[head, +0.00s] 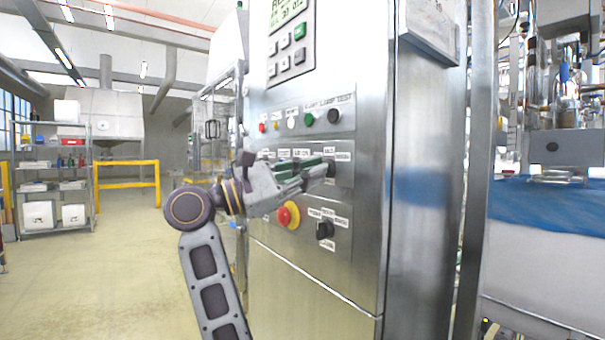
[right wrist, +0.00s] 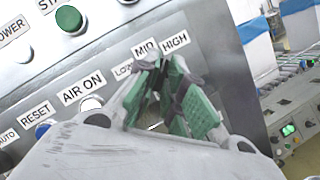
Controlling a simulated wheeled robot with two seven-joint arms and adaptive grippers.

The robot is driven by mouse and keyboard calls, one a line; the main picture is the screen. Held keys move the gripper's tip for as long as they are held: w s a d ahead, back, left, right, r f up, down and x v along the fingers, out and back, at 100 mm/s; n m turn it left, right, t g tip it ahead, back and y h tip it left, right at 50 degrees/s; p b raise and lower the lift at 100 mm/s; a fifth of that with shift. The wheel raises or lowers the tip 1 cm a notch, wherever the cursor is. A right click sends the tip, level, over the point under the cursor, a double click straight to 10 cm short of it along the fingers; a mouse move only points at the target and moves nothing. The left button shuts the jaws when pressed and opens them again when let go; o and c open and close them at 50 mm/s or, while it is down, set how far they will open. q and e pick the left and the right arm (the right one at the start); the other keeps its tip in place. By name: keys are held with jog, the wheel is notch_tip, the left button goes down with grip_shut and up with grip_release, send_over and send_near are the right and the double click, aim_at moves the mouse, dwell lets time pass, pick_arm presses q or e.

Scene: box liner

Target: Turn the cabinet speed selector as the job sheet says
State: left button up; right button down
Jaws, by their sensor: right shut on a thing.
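The cabinet (head: 365,80) is a tall brushed-steel box with a control panel on its front. My right gripper (head: 318,171) reaches in from the left to the middle row of controls. In the right wrist view its green-padded fingers (right wrist: 168,92) are closed just below the labels LOW, MID and HIGH. They are shut on the speed selector (head: 331,169), a small dark knob, mostly hidden by the fingers. I cannot tell which label it points to. No job sheet can be made out. My left gripper is not in view.
Below the gripper are a red emergency stop (head: 286,215) on a yellow collar and a second black selector (head: 325,229). Above are a row of buttons, including a green one (head: 309,118), and a keypad with display (head: 290,45). Open floor (head: 110,270) lies left.

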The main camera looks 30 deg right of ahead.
jog(key=shift+d+r+m, duration=0.1)
jog(key=shift+r+m, duration=0.15)
jog(key=shift+m, duration=0.15)
jog(key=c, duration=1.6)
grip_release()
jog(key=shift+o, duration=0.4)
jog(key=shift+d+f, duration=0.1)
jog(key=v, duration=0.7)
jog(key=shift+a, duration=0.35)
jog(key=shift+w, duration=0.1)
